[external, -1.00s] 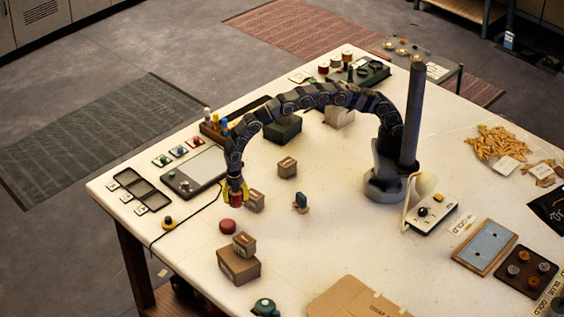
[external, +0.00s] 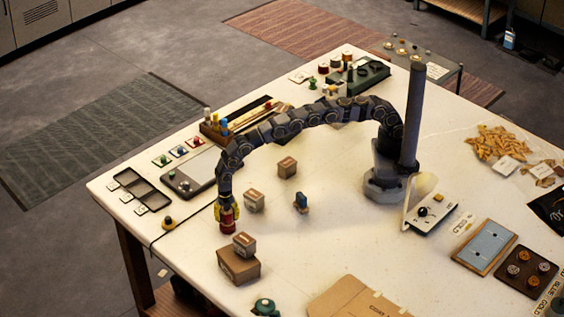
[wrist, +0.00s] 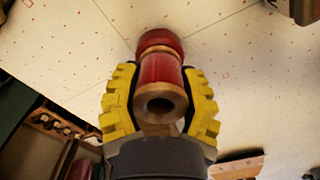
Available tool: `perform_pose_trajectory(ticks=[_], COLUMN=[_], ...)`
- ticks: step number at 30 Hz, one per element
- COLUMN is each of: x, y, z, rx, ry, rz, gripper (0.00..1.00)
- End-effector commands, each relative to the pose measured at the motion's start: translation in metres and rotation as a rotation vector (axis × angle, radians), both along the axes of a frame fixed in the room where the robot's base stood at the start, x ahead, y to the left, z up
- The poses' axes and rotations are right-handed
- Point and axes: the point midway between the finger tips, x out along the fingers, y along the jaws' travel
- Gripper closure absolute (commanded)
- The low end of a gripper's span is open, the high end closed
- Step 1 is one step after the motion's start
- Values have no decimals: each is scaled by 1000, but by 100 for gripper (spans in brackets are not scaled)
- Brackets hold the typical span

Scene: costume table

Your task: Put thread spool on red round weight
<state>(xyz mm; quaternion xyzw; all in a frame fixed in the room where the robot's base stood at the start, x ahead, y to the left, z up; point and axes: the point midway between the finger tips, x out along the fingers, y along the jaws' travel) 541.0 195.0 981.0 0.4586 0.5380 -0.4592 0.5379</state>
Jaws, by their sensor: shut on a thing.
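The thread spool (wrist: 162,78), red with pale wooden ends, is between the yellow fingers of my gripper (wrist: 160,108), which is shut on it. In the external view my gripper (external: 228,212) points down with the spool at the table's left part. The red round weight (wrist: 158,40) shows just beyond the spool's far end in the wrist view. In the external view the weight (external: 228,230) is directly below the spool and partly hidden by it. The spool looks roughly upright and in line with the weight. I cannot tell whether the two touch.
A small cardboard box (external: 254,202) stands close right of my gripper. A small box on a larger box (external: 238,267) stands just in front. A blue item (external: 301,202) is farther right.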

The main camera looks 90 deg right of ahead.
Motion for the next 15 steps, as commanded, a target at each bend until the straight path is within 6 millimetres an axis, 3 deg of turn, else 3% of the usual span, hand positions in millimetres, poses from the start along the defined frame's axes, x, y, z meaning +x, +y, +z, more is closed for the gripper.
perform_pose_trajectory(ticks=[5,6,7,8,15], x=[0,0,0,0,0], y=[0,0,0,0,0], z=[-3,-3,-3,-3,-3], rx=[0,0,0,0,0], ry=[0,0,0,0,0], rz=[0,0,0,0,0], gripper=[90,44,31,28,28])
